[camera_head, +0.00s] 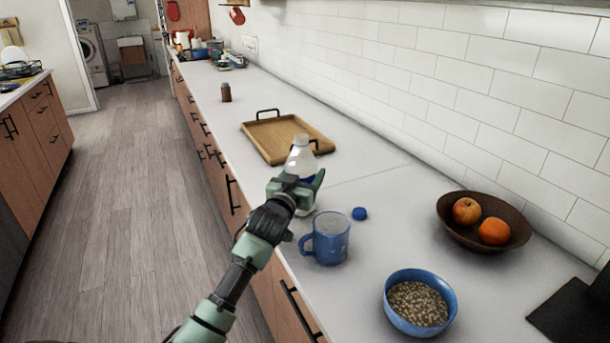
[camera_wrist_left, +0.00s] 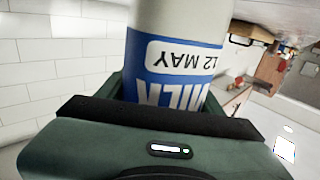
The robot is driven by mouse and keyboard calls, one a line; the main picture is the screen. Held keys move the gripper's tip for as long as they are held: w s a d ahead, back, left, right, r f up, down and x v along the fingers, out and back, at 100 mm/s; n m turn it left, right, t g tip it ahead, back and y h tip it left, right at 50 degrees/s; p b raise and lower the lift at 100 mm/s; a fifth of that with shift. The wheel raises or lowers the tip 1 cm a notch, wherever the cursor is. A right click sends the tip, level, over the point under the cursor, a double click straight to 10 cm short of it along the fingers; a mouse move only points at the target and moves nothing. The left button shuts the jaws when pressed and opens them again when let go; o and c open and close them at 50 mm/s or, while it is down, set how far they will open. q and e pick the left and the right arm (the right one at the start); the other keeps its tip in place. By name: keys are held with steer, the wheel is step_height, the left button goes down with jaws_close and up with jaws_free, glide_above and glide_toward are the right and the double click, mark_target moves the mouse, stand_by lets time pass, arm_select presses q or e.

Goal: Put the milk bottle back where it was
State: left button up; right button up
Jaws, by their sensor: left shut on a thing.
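The milk bottle (camera_head: 301,158) is clear with white contents and stands upright at the counter, between the wooden tray and the blue mug. My left gripper (camera_head: 297,187) is shut around the bottle's body. In the left wrist view the bottle (camera_wrist_left: 178,60) shows a blue label reading "MILK" and "12 MAY", between the gripper fingers. Its lower part is mostly hidden by the gripper, so I cannot tell whether it touches the counter. A blue cap (camera_head: 359,213) lies on the counter to the right. My right gripper is not in view.
A blue mug (camera_head: 328,240) stands just in front of the bottle. A wooden tray (camera_head: 265,137) with black handles lies behind it. A bowl of grain (camera_head: 420,303) and a brown fruit bowl (camera_head: 484,222) are to the right. The counter (camera_head: 385,180) is clear between tray and fruit bowl.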

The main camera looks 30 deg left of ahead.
arm_select(q)
steer(key=shift+f, duration=0.25)
steer(key=shift+f, duration=0.15)
steer(key=o, duration=1.4)
steer(key=shift+c, duration=0.2)
steer(key=shift+r, duration=0.2)
steer(key=b+v, duration=0.1)
steer(key=v, duration=1.1)
